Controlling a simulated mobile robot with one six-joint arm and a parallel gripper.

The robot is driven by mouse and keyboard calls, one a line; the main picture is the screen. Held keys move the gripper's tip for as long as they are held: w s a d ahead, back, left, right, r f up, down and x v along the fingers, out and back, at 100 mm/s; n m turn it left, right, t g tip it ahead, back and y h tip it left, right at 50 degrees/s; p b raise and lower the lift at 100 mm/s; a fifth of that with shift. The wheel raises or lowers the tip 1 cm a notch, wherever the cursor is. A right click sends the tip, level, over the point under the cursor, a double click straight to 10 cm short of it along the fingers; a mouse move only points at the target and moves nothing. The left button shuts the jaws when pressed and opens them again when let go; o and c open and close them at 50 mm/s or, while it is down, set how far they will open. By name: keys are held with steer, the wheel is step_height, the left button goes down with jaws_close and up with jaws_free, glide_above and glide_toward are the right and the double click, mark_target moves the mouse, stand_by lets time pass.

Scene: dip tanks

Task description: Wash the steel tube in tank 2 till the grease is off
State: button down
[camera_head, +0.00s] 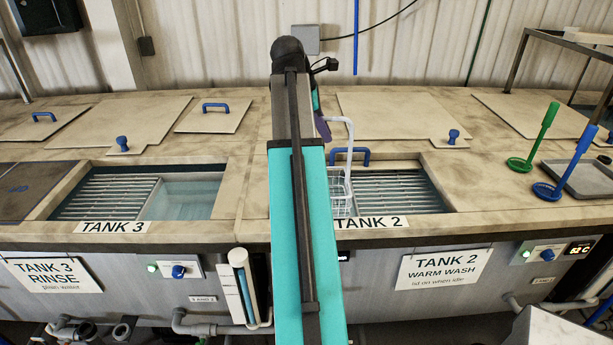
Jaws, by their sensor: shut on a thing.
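Tank 2 (432,210) is an opening in the bench right of my arm. Metal slats cover its right part; my arm hides its left part. A white wire basket (338,184) is at the visible left side of the opening, partly behind my arm. Its tall hooked handle rises to my gripper (323,127). My gripper is mostly hidden behind my arm; a purple finger shows beside the handle, and it is shut on the handle. I cannot make out the steel tube or any grease. Whether the basket is in the liquid is unclear.
Tank 3 (226,200), with slats and clear water, lies left. Lids with blue knobs and handles lie on the bench behind. A green dipper (521,164), a blue dipper (546,190) and a grey tray (585,180) stand at right. The tank 2 display reads about 52 C.

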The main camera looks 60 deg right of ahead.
steer(key=shift+s, duration=0.1)
stand_by(0.4)
steer(key=s+d, duration=0.2)
steer(key=s, duration=0.1)
steer(key=s+d, duration=0.1)
steer(key=shift+s+d, duration=0.25)
steer(key=shift+s, duration=0.1)
stand_by(0.4)
steer(key=shift+w+a, duration=0.1)
stand_by(0.5)
steer(key=w+a, duration=0.6)
steer(key=w, duration=0.3)
steer(key=shift+w+a, duration=0.3)
steer(key=shift+a, duration=0.1)
stand_by(0.9)
steer(key=shift+r, duration=0.1)
stand_by(0.6)
